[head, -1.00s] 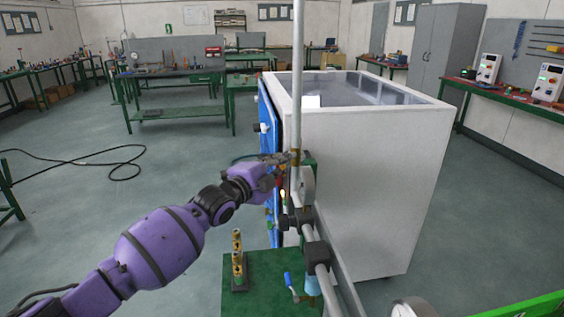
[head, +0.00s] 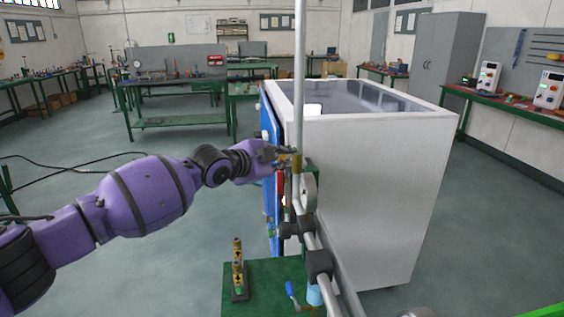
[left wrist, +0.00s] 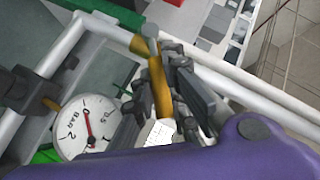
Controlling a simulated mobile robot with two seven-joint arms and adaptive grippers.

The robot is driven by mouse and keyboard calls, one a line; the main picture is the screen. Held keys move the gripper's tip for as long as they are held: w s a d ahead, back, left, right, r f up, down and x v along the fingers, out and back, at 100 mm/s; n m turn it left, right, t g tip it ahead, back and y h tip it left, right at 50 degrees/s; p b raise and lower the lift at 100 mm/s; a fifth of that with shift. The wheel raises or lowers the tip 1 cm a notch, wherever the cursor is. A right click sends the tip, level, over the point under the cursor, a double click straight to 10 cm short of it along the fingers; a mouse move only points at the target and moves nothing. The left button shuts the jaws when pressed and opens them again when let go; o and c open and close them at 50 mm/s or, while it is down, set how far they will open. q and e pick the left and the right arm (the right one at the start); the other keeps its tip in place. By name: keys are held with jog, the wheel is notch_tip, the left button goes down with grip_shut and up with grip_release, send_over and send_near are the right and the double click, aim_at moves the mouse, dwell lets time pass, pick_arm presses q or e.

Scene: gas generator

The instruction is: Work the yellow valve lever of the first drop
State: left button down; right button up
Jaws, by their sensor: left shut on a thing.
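The yellow valve lever (left wrist: 157,84) shows in the left wrist view, lying between the fingers of my left gripper (left wrist: 166,97). The fingers are shut on it, and its far end sticks out beyond them. In the head view my left gripper (head: 283,154) reaches in from the left to the upright grey pipe (head: 299,90), beside the white cabinet. There a small yellow part (head: 297,163) shows at the pipe, mostly hidden by the fingers and too small to read. My right gripper is in neither view.
A round pressure gauge (left wrist: 86,127) sits close to my left fingers. The white cabinet (head: 375,190) stands right behind the pipework. Below are a blue-handled valve (head: 291,291) and brass fittings (head: 238,266) on a green surface. The floor on the left is open, with a black cable.

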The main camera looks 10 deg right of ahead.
pick_arm(q)
jog(key=shift+f, duration=0.2)
jog(key=c, duration=1.7)
grip_release()
jog(key=shift+r, duration=0.15)
jog(key=shift+c, duration=0.2)
jog(key=v, duration=1.2)
